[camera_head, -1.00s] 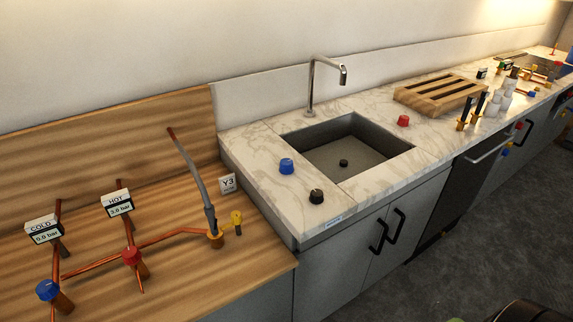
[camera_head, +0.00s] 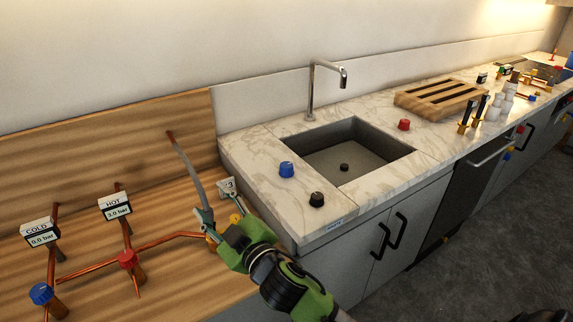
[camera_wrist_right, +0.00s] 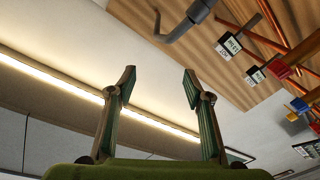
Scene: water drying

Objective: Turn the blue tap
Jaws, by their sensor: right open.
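A blue tap knob (camera_head: 41,293) sits on the cold copper pipe at the far left of the wooden board. A second blue knob (camera_head: 286,169) stands on the marble counter, left of the sink. I cannot tell from the pictures which one is the task's tap. My right gripper (camera_head: 219,204) is open and empty, by the grey hose and the yellow-handled valve, apart from both blue knobs. In the right wrist view its two fingers (camera_wrist_right: 158,84) are spread with nothing between them. A blue knob (camera_wrist_right: 296,107) shows there at the right edge. My left gripper is not in view.
A red knob (camera_head: 127,259) sits on the hot pipe. Copper pipes and gauge boxes (camera_head: 114,207) rise from the wood. The grey hose (camera_head: 184,160) stands near the gripper. A black knob (camera_head: 316,200) and red knob (camera_head: 404,125) flank the sink (camera_head: 345,150).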

